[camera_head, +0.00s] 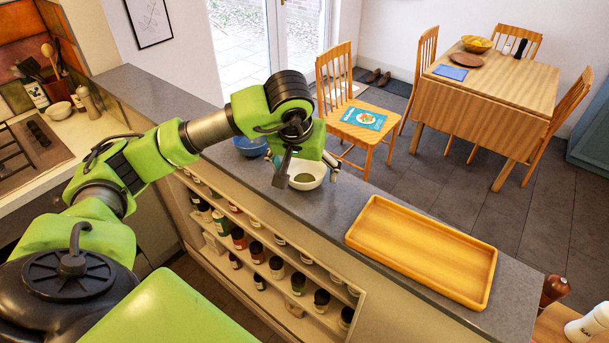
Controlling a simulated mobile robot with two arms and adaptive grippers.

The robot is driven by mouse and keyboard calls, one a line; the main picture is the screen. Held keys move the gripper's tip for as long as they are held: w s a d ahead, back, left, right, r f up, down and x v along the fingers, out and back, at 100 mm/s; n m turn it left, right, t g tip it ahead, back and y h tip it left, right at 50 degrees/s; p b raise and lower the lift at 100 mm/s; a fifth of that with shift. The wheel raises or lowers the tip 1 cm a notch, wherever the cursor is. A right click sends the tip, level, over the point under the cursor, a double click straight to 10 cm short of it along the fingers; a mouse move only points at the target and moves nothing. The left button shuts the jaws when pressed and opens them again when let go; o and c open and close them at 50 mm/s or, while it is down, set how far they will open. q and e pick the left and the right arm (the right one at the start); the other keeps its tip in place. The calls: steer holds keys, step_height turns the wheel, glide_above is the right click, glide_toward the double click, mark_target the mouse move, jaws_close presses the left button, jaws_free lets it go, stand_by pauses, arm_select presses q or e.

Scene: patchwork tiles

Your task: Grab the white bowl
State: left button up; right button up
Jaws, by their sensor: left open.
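A white bowl (309,186) with something greenish inside stands on the grey counter top (330,213). My left gripper (307,166) is right at the bowl, with its open fingers apart at the left and right of it in the picture. The gripper and wrist hide the back part of the bowl. I cannot tell whether the fingers touch the rim. My right gripper is not in view.
A blue bowl (250,146) stands just behind and left of my gripper. An empty wooden tray (420,250) lies on the counter to the right. Shelves of jars (258,251) are below. A smaller white bowl (59,110) sits near the hob.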

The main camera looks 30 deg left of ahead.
arm_select(q)
steer(key=c, duration=1.3)
